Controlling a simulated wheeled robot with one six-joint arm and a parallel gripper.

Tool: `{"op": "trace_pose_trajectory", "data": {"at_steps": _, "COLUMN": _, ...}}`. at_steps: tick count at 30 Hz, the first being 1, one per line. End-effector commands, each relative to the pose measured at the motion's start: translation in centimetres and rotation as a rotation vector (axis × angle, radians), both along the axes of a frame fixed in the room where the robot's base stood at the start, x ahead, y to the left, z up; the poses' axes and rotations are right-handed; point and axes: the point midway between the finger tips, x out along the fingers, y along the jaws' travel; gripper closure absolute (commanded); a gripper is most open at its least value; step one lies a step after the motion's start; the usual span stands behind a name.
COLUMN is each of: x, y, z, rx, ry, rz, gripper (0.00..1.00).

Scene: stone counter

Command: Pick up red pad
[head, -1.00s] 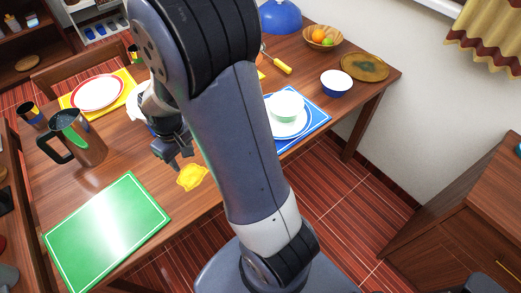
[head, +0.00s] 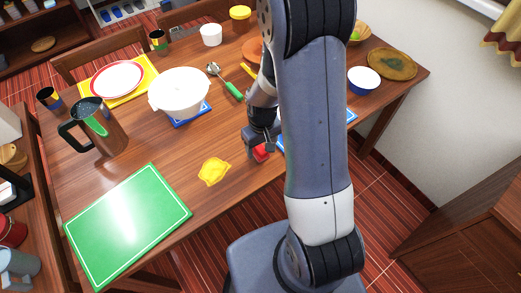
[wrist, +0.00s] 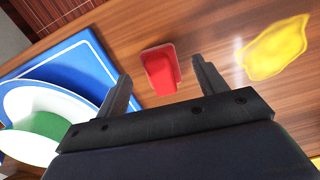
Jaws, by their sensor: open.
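The red pad (wrist: 161,70) lies on the wooden table, and in the wrist view it sits just beyond and between my open fingers. In the head view the red pad (head: 262,152) shows as a small patch beside my fingertips, partly hidden by them. My gripper (wrist: 160,88) is open with nothing between its fingers. In the head view my gripper (head: 259,143) is low over the table, right of the yellow pad.
A yellow pad (head: 213,171) lies left of the red pad. A blue placemat (wrist: 75,62) with a plate (wrist: 25,100) and bowl is close on the other side. A green board (head: 130,222), a pitcher (head: 101,128) and a white pot (head: 180,92) stand farther left.

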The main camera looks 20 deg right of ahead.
Motion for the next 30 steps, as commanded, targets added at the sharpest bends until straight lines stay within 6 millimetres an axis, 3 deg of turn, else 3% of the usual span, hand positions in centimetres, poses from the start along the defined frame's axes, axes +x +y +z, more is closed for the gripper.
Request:
{"op": "trace_pose_trajectory", "data": {"at_steps": 6, "x": 0.0, "y": -0.1, "z": -2.2, "rx": 0.0, "ry": 0.001, "rz": 0.001, "gripper": 0.33}}
{"op": "trace_pose_trajectory", "data": {"at_steps": 15, "x": 0.0, "y": -0.1, "z": -2.5, "rx": 0.0, "ry": -0.001, "rz": 0.001, "gripper": 0.33}}
{"op": "trace_pose_trajectory", "data": {"at_steps": 30, "x": 0.0, "y": -0.1, "z": -2.5, "rx": 0.0, "ry": -0.001, "rz": 0.001, "gripper": 0.73}}
